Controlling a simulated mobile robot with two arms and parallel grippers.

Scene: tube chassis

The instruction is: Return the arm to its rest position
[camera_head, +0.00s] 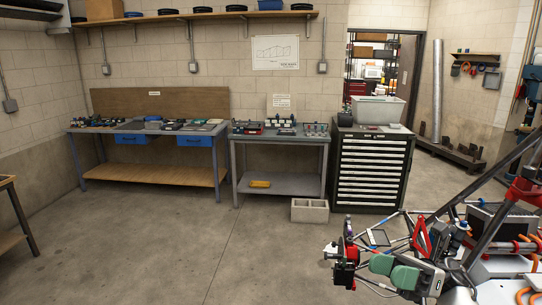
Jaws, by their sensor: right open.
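My right gripper (388,268), with green fingers on a grey and dark body, is at the lower right of the head view. It is open, and I see nothing held between its fingers. It appears in front of the tube chassis (487,173), close to a black and red hub assembly (349,258) at the chassis's left end. I cannot tell whether it touches the chassis. My left gripper is not in view.
A long bench (146,131) and a smaller bench (281,138) stand along the back wall. A dark drawer cabinet (368,170) carries a grey bin (377,110). A concrete block (309,210) sits on the floor. The floor at centre and left is clear.

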